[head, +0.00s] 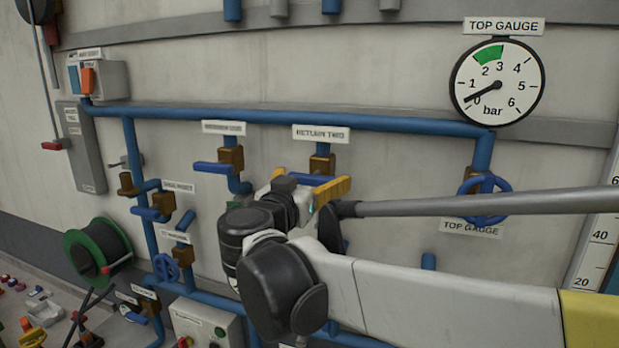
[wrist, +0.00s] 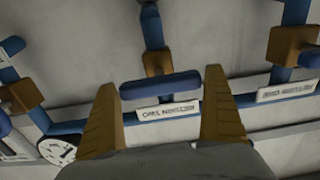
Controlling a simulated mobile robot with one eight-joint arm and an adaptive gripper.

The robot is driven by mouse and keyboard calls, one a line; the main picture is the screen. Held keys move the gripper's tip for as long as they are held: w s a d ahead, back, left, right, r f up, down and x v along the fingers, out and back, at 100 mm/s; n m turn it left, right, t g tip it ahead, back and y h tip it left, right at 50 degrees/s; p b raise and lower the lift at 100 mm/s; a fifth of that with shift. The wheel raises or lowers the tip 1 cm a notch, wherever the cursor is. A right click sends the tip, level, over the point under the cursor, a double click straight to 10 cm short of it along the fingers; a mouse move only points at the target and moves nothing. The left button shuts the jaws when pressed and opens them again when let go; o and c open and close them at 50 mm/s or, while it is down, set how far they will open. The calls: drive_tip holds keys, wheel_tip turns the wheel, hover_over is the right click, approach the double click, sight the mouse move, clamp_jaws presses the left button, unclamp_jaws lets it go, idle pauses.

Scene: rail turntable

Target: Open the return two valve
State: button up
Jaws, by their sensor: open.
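The return two valve has a brass body (head: 322,163) on a blue pipe under the "RETURN TWO" label (head: 321,134). Its blue lever handle (head: 312,179) lies crosswise to the pipe and is partly hidden by my gripper (head: 311,184). In the wrist view, which is turned upside down, the blue lever (wrist: 160,86) lies between the two yellow fingers of my gripper (wrist: 160,82), with the brass body (wrist: 157,62) above it and a blurred label (wrist: 168,110) below. My gripper is open.
A similar blue-lever valve (head: 231,158) is to the left. A round blue handwheel (head: 484,187) is to the right, below the top gauge (head: 497,83), whose needle is near 0. A blue pipe (head: 400,123) runs across above the valves. A green hose reel (head: 98,252) is at lower left.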

drive_tip(key=c, duration=0.9)
drive_tip(key=n+b, duration=0.1)
drive_tip(key=n, duration=0.2)
drive_tip(key=shift+f+n+b, duration=0.15)
drive_tip(key=shift+n+b, duration=0.15)
drive_tip(key=shift+b, duration=0.1)
drive_tip(key=n+b, duration=0.1)
drive_tip(key=n, duration=0.3)
drive_tip(key=shift+n+b, duration=0.3)
drive_tip(key=n+b, duration=0.1)
drive_tip(key=n, duration=0.2)
drive_tip(key=shift+a+n, duration=0.1)
drive_tip(key=shift+n, duration=0.2)
drive_tip(key=shift+n+b, duration=0.45)
drive_tip(key=shift+n, duration=1.45)
